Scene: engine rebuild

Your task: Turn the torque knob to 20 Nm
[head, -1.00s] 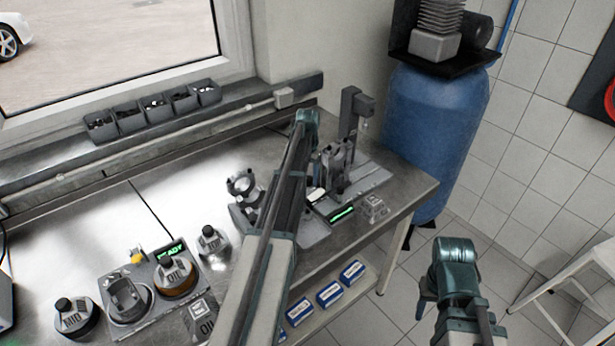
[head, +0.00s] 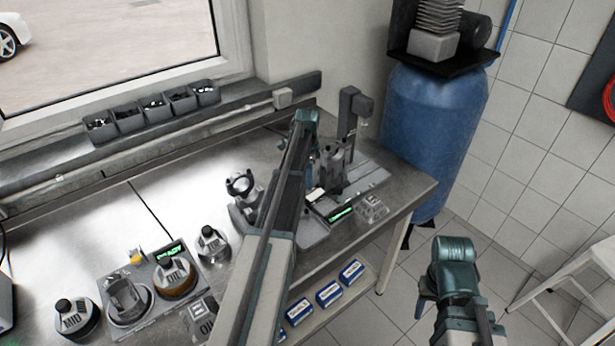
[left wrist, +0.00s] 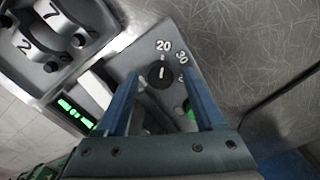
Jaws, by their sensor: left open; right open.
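The torque knob (left wrist: 160,76) is a small black dial on a grey panel in the left wrist view. Printed marks 20 and 30 stand around it, and a further mark is partly covered by a finger. The white line on the knob points up, roughly toward the 20. My left gripper (left wrist: 161,92) is open, its two blue fingers on either side of the knob in the picture; contact cannot be told. In the head view my left arm hides the knob. My right gripper (head: 426,290) hangs open over the floor at the right, partly hidden by its wrist.
A green button (left wrist: 189,110) sits beside the right finger. A lit green display (left wrist: 76,113) is at the left of the panel; it also shows in the head view (head: 341,213). Oil containers (head: 177,278) stand on the bench's left part. A blue tank (head: 432,130) stands beyond.

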